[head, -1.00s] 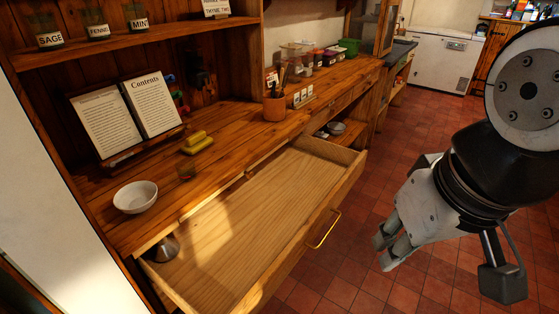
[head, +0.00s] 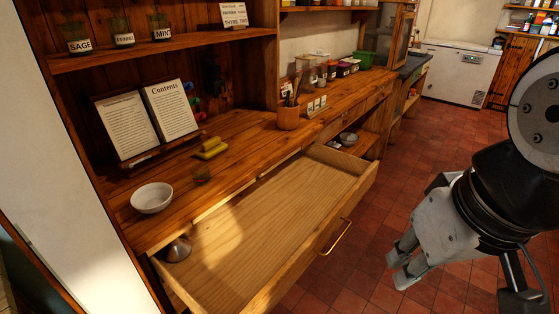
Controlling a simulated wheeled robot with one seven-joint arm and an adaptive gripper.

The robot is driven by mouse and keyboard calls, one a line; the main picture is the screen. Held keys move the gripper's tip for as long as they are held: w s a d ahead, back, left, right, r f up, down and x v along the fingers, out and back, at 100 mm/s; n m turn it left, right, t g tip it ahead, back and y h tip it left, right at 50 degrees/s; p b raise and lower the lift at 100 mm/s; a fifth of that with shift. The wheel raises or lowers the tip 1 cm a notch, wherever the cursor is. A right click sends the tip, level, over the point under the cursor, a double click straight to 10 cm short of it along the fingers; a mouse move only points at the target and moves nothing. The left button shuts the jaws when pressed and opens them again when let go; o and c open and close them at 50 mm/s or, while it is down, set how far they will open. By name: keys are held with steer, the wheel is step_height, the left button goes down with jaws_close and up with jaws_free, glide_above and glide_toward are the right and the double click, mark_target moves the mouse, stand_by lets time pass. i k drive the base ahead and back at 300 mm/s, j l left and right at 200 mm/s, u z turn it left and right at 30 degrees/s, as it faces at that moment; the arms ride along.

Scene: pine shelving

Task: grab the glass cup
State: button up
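A small see-through glass cup (head: 202,174) stands on the wooden counter, just in front of a yellow object and right of a white bowl. It is faint against the wood and its outline is hard to make out. My gripper (head: 398,270) is at the right of the view, over the tiled floor and outside the open drawer, well apart from the cup. Its fingers point down and left, with nothing seen in them. From this angle I cannot tell how far apart they are.
An open drawer (head: 270,220) juts out below the counter, with a metal object (head: 178,249) in its near left corner. The white bowl (head: 152,197), the yellow object (head: 212,149), a book (head: 150,118) and a utensil pot (head: 288,117) are on the counter.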

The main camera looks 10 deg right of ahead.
mark_target(201, 175)
steer(key=i+j+z, duration=0.1)
steer(key=i, duration=0.45)
steer(key=i+j, duration=0.1)
steer(key=i, duration=0.4)
steer(key=l+z, duration=0.05)
